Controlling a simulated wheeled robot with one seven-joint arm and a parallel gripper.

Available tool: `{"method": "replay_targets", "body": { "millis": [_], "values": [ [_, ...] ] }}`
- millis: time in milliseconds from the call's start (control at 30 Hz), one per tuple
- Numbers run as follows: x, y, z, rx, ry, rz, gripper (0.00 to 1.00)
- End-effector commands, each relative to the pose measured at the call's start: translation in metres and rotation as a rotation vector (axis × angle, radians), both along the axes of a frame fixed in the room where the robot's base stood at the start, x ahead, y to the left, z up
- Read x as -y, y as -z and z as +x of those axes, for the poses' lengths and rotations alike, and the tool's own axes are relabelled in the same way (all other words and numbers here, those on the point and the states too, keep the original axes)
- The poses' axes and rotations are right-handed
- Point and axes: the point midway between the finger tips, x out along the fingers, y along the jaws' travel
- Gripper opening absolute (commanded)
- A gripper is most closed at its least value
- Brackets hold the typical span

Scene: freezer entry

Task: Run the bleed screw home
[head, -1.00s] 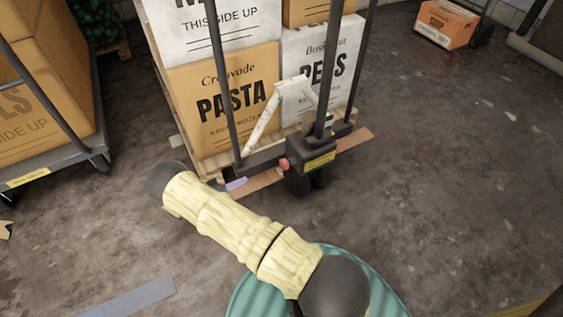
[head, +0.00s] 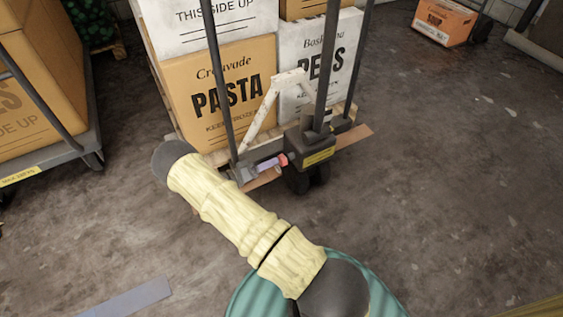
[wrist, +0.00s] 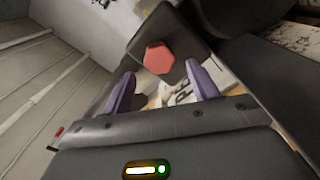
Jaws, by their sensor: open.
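The bleed screw has a red hexagonal head (wrist: 158,59) on a dark block (wrist: 172,35) in the wrist view. I cannot tell whether the fingers touch the head.
A pallet load of boxes, including a PASTA box (head: 230,95), stands behind dark upright posts (head: 328,70). Another loaded cart (head: 60,160) is at the left. An orange box (head: 445,22) is at the back right. The floor at the right is clear.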

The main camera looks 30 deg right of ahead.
Motion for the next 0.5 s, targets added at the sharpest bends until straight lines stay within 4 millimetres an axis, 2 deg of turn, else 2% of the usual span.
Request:
{"method": "replay_targets", "body": {
  "millis": [233, 500],
  "values": [
    [0.038, 0.003, 0.002, 0.001, -0.005, 0.000, 0.59],
    [0.053, 0.000, 0.003, -0.001, -0.006, 0.000, 0.59]
  ]
}}
